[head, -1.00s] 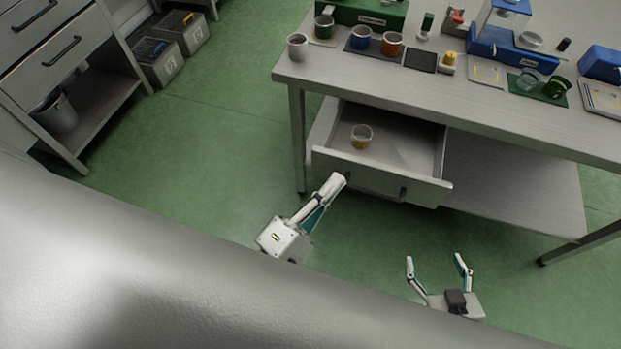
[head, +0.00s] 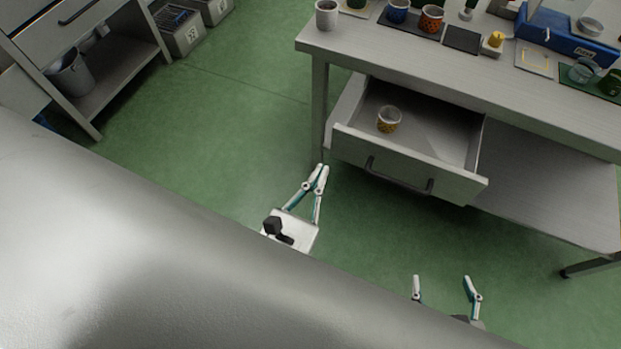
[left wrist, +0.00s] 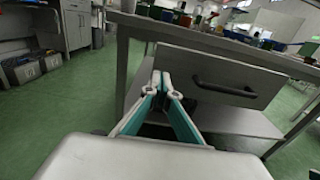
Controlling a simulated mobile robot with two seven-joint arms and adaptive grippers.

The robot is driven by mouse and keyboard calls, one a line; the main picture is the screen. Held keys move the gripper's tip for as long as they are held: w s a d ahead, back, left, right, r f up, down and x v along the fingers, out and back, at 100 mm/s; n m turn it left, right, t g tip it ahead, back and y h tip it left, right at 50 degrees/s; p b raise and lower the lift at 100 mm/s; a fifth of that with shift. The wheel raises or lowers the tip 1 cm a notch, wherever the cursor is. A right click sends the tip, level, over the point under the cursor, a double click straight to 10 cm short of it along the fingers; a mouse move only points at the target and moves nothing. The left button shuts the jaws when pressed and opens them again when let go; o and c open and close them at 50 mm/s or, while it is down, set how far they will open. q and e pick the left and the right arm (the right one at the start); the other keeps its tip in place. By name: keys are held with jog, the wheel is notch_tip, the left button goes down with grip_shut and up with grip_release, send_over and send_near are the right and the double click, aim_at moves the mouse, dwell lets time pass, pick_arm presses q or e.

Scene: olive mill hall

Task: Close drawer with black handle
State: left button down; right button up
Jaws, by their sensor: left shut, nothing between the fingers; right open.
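The drawer (head: 460,187) under the workbench stands open, pulled out toward me. Its black bar handle (head: 400,178) is on the front panel, and a patterned yellow cup (head: 388,119) is inside it. My left gripper (head: 322,168) is shut and empty, just left of and in front of the drawer's left end, apart from the handle. In the left wrist view its fingertips (left wrist: 163,76) meet left of the handle (left wrist: 224,88), before the left part of the drawer front (left wrist: 213,70). My right gripper (head: 443,279) is open and empty over the floor, nearer me.
The workbench top (head: 400,47) carries cups and lab items along its edge. A bench leg (head: 319,105) stands just left of the drawer. A cabinet with a bucket (head: 72,74) and grey bins (head: 178,30) are at the upper left. The green floor between is clear.

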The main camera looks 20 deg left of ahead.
aim_at(337, 141)
pick_arm(q)
jog(key=w, duration=0.7)
pick_arm(e)
jog(key=shift+s+f, duration=0.2)
jog(key=shift+s, duration=0.05)
jog(key=shift+d, duration=0.1)
pick_arm(q)
jog(key=shift+w, duration=0.45)
jog(key=w+b, duration=0.4)
jog(key=w, duration=1.7)
jog(key=shift+w+b, duration=0.2)
jog(key=shift+b, duration=0.1)
pick_arm(e)
jog(key=shift+w+a+f, duration=0.1)
jog(key=shift+w+a, duration=0.2)
jog(key=shift+a, duration=0.45)
pick_arm(q)
jog(key=shift+a+r, duration=0.1)
jog(key=shift+r, duration=0.1)
pick_arm(e)
jog(key=shift+f, duration=0.1)
